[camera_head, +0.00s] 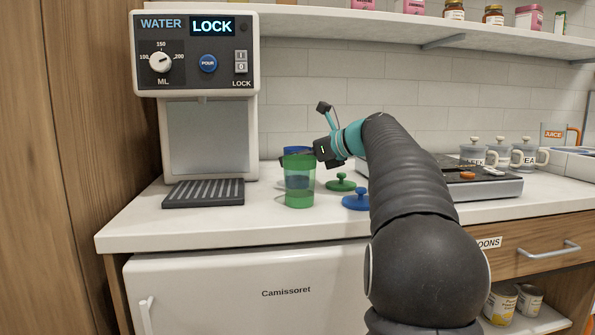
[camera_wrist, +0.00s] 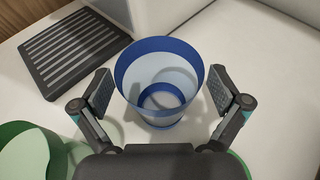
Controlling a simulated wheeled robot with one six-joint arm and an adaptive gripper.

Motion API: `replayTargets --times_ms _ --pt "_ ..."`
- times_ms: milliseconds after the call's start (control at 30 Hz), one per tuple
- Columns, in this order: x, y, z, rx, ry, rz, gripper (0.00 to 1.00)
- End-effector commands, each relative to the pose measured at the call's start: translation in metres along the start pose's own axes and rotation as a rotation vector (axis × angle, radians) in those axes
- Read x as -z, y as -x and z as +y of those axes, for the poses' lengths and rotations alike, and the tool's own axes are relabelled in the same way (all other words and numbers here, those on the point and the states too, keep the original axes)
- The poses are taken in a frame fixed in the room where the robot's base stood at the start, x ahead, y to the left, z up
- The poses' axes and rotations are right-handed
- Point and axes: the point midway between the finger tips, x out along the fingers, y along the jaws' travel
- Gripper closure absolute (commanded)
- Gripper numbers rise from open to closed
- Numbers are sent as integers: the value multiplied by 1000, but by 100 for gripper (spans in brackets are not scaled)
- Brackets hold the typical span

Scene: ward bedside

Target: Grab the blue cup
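The blue cup (camera_wrist: 158,72) stands upright and open-topped on the counter in the wrist view, with a blue rim and a clear wall. In the head view its blue rim (camera_head: 297,151) shows behind the green cup (camera_head: 299,185), which hides most of it. My gripper (camera_wrist: 160,95) is open, with one finger pad on each side of the blue cup and a visible gap on both sides. In the head view my gripper (camera_head: 318,153) is at the cups from the right. The green cup (camera_wrist: 30,150) is also at the lower left in the wrist view.
A water dispenser (camera_head: 196,55) reading LOCK stands left, with a grated drip tray (camera_head: 203,192). A green lid (camera_head: 341,184) and a blue lid (camera_head: 356,200) lie right of the cups. A hob (camera_head: 470,184) and labelled jars stand farther right. A shelf (camera_head: 400,24) runs above.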

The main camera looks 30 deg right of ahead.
Motion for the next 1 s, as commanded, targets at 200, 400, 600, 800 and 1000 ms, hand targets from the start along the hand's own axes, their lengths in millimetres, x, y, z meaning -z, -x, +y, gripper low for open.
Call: replayTargets --times_ms 200,400,600,800,1000 --pt "0 0 0 0 0 0 56" --pt "0 0 0 0 0 0 68" --pt "-2 1 0 0 0 0 68" --pt "-12 4 1 -2 1 0 68" --pt "-31 9 3 -5 3 -1 68"
